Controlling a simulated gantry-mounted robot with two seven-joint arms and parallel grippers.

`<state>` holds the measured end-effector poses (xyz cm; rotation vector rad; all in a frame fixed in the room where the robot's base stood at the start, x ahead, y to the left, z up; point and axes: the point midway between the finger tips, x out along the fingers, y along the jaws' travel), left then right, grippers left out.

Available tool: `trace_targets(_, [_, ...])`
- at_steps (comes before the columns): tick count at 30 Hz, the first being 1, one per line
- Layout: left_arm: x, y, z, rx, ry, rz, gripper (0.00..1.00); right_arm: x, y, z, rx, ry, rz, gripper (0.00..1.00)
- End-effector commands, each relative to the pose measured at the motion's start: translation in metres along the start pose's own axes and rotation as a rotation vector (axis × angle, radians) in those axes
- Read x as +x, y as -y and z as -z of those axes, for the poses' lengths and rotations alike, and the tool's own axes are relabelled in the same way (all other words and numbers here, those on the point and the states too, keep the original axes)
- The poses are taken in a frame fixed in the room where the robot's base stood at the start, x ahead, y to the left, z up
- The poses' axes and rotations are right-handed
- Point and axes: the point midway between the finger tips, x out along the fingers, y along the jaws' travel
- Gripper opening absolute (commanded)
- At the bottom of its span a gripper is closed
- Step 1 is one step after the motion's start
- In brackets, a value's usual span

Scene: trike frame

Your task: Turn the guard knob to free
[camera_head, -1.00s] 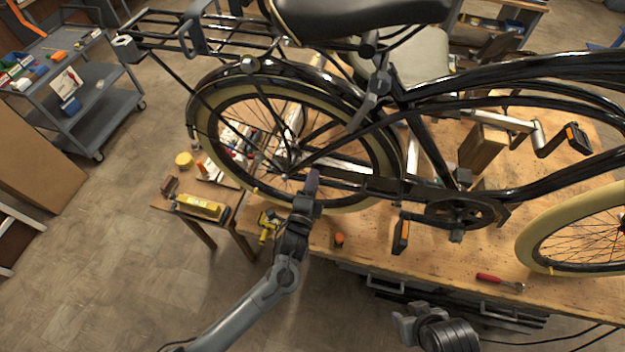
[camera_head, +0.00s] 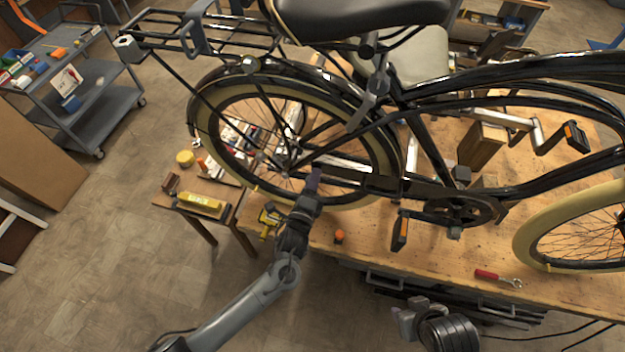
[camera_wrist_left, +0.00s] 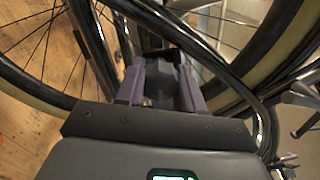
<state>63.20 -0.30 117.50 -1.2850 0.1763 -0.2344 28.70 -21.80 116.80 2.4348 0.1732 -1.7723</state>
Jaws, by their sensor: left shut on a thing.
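My left gripper (camera_head: 314,180) is at the lower part of the rear wheel (camera_head: 250,190), on the near side of the black trike frame (camera_head: 440,165). In the left wrist view its two purple-grey fingers (camera_wrist_left: 160,85) stand on either side of a dark part (camera_wrist_left: 162,72) and are closed on it. This part sits where the guard knob would be, but its shape and setting are mostly hidden by the fingers. My right gripper (camera_head: 404,320) is low at the front of the bench, away from the trike; its jaws are not clear.
The trike stands over a wooden bench (camera_head: 460,262). A red-handled wrench (camera_head: 497,278), an orange-topped small item (camera_head: 339,237) and a yellow tool (camera_head: 268,220) lie along its front edge. A pedal (camera_head: 400,232) hangs right of my left gripper. A grey cart (camera_head: 105,105) stands at left.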

Motion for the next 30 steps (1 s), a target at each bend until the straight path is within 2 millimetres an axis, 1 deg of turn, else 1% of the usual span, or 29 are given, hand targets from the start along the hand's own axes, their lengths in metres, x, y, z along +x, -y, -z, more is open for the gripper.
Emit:
trace_targets(2, [0.0,0.001,0.002,0.001,-0.004,0.002,0.07,0.0,0.001,0.0,0.002,0.0,0.002,0.43])
trace_targets(3, [0.0,0.001,0.002,0.001,-0.004,0.002,0.43,0.0,0.001,0.0,0.003,0.0,0.002,0.43])
trace_targets(7, [0.0,0.001,0.001,0.0,-0.003,0.001,0.63,0.0,0.001,0.0,0.005,-0.001,0.004,0.43])
trace_targets(16, [-0.001,0.0,0.001,0.0,-0.001,0.0,0.63,0.0,0.001,0.0,0.004,-0.001,0.003,0.43])
trace_targets(20, [-0.007,-0.001,0.0,0.0,-0.001,0.0,0.63,0.001,0.001,0.0,0.003,0.0,0.002,0.43])
trace_targets(25, [-0.027,-0.002,0.0,0.0,-0.002,-0.001,0.63,0.003,0.0,-0.001,-0.002,0.0,-0.001,0.43])
trace_targets(30, [-0.057,-0.002,0.001,-0.002,-0.003,0.0,0.63,0.007,-0.001,-0.003,-0.005,0.001,-0.004,0.43])
